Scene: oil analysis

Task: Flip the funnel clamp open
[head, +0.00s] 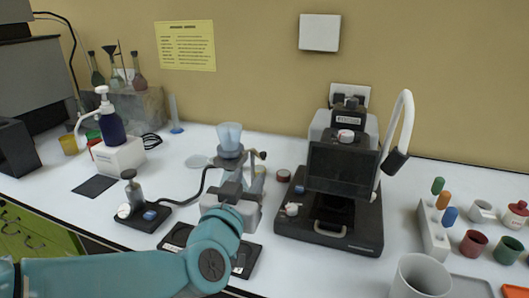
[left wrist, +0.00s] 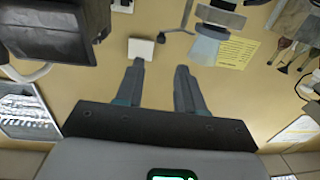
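The pale blue funnel (head: 229,136) stands upright in a grey holder (head: 231,161) on the bench, left of centre in the head view. A small dark knob (head: 262,155) sticks out at the holder's right side and may belong to the clamp. In the left wrist view, which is upside down, the funnel (left wrist: 208,48) shows near the top. My left gripper (head: 231,188) is in front of and below the funnel, apparently not touching it. Its fingers (left wrist: 160,68) are apart with nothing between them. The gripper hides the lower stand. My right gripper is out of view.
A black instrument (head: 340,170) with a dark screen stands to the right. A small black stand (head: 142,216) with a cable sits to the left. A pump bottle (head: 111,125) is farther left. A white cup (head: 421,277) is at the front right.

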